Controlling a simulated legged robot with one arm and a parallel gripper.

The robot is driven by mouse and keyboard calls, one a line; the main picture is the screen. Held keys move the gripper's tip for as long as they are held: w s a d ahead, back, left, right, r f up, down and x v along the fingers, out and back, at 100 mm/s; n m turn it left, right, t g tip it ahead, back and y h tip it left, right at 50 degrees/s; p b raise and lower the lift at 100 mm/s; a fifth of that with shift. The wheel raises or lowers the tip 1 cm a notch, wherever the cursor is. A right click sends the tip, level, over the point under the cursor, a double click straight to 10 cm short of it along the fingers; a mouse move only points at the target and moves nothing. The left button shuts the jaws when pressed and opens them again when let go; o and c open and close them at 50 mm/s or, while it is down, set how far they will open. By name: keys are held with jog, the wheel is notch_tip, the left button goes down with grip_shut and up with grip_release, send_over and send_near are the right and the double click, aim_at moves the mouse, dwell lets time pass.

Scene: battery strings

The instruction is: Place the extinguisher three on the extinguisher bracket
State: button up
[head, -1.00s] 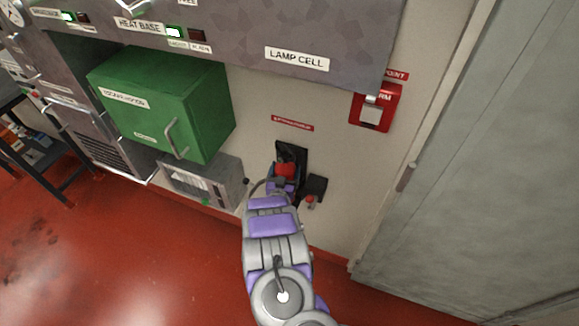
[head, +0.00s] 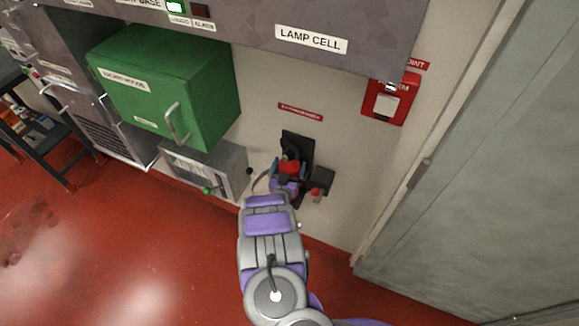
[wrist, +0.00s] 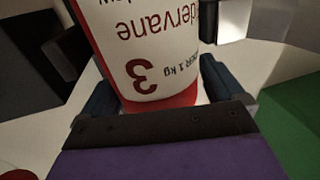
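Extinguisher three (wrist: 150,60) is a red cylinder with a white label bearing a red 3, printed upside down in the wrist view. My gripper (head: 289,172) has a dark finger on each side of it and is shut on its body. In the head view the red extinguisher (head: 290,167) shows between the fingers, with a black top. The black extinguisher bracket (head: 304,142) is on the wall right behind it. The extinguisher overlaps the bracket; whether they touch cannot be told. The lower bracket is partly hidden by my arm.
A small black box (head: 321,180) with a red knob sits right of the bracket. A green cabinet (head: 180,85) and a grey box (head: 228,165) are at the left. A red alarm box (head: 391,98) and a grey door (head: 470,190) are at the right.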

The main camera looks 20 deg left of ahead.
jog(key=shift+o, duration=0.3)
jog(key=shift+d+r, duration=0.1)
jog(key=shift+d, duration=0.55)
jog(key=s, duration=1.2)
jog(key=shift+d+p, duration=0.35)
jog(key=shift+d, duration=0.1)
jog(key=shift+w, duration=0.15)
